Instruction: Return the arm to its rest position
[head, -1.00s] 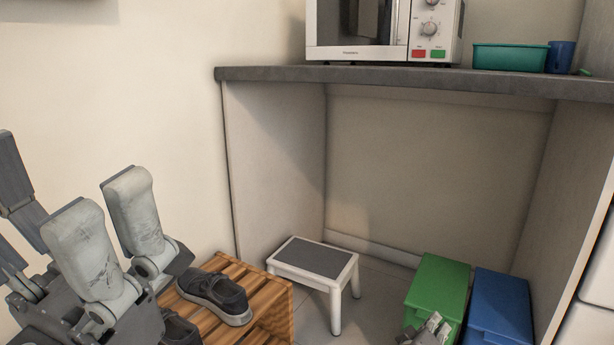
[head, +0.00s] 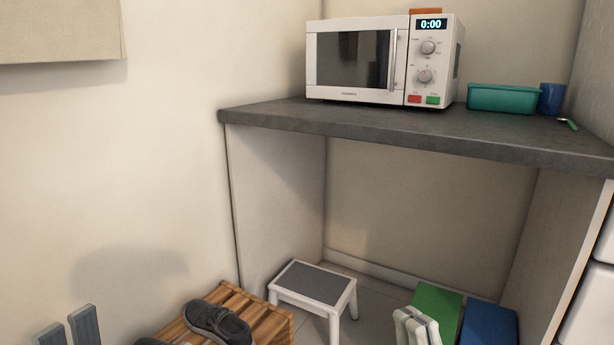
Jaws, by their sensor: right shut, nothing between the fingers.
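My right gripper (head: 415,322) shows at the bottom edge, right of centre. Its two light grey fingers are close together, shut and empty, in front of the green box. Its arm is out of view below.
A grey counter (head: 400,130) bears a white microwave (head: 380,60), a teal container (head: 502,98) and a blue cup (head: 551,98). Below are a step stool (head: 312,283), a green box (head: 437,303) and a blue box (head: 489,325). A wooden rack (head: 262,320) holds dark shoes (head: 215,320).

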